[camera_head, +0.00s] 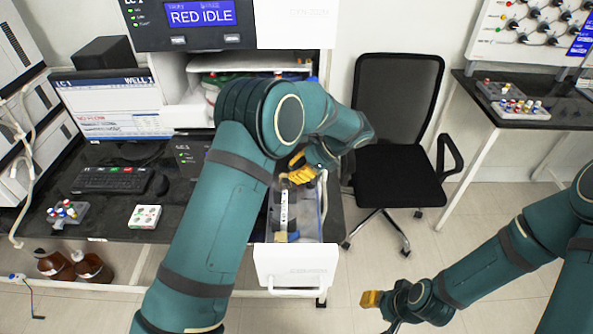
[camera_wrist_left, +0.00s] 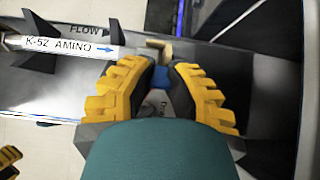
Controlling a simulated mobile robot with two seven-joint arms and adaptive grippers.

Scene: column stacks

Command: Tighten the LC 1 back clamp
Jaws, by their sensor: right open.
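The LC 1 unit (camera_head: 190,15) reads "RED IDLE". Its white-fronted drawer (camera_head: 296,262) is pulled out, with a white-labelled column (camera_head: 284,208) lying lengthwise inside. The wrist view shows the column's label (camera_wrist_left: 70,46), "K-52 AMINO", with a flow arrow pointing right. A tan clamp piece (camera_wrist_left: 158,47) is at the column's right end there. My left gripper (camera_wrist_left: 160,72) is over the drawer's back part, its yellow fingertips on either side of a blue part (camera_wrist_left: 160,79). Contact is unclear. A tan piece (camera_head: 281,237) shows at the column's front end. My right gripper (camera_head: 371,299) is open, low over the floor.
The black bench holds a monitor (camera_head: 112,104), keyboard (camera_head: 110,180), a vial rack (camera_head: 68,214) and a white tray (camera_head: 145,216). An office chair (camera_head: 398,135) stands right of the drawer. Brown bottles (camera_head: 92,268) are under the bench.

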